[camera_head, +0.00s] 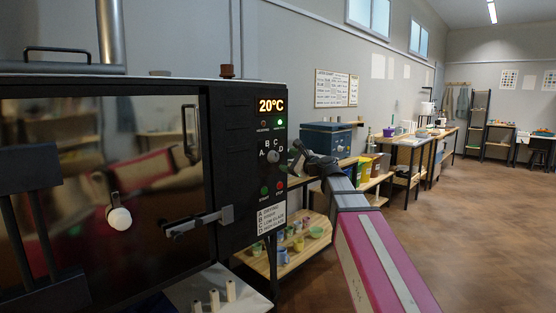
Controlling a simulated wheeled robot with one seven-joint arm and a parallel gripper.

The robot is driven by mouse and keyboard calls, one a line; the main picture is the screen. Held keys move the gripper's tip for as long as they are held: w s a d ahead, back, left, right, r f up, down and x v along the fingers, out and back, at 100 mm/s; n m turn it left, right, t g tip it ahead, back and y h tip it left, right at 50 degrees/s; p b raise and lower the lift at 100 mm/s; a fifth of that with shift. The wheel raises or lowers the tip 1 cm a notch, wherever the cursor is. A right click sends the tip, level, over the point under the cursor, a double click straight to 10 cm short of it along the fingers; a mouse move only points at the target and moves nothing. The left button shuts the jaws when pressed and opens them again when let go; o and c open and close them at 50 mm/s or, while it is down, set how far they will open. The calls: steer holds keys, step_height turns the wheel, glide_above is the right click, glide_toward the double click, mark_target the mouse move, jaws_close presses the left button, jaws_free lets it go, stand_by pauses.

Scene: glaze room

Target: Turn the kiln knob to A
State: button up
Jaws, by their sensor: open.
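The black kiln (225,120) fills the left of the head view. Its control panel has a display reading 20°C and a small pale knob (273,156) ringed by the letters A, B, C and D. A is at the knob's left, D at its right. The knob is too small to tell which letter it points to. My gripper (295,159) is open just right of the knob, at the panel's edge. I cannot tell whether its fingers touch the knob. My arm comes up from the lower right.
A green and a red button (279,187) sit below the knob, above a white label (271,218). The kiln door has a latch handle (198,221). A shelf (300,258) with small pots stands behind my arm. Open wooden floor (455,245) lies right.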

mark_target(277, 157)
steer(key=x, duration=0.6)
steer(key=c, duration=0.9)
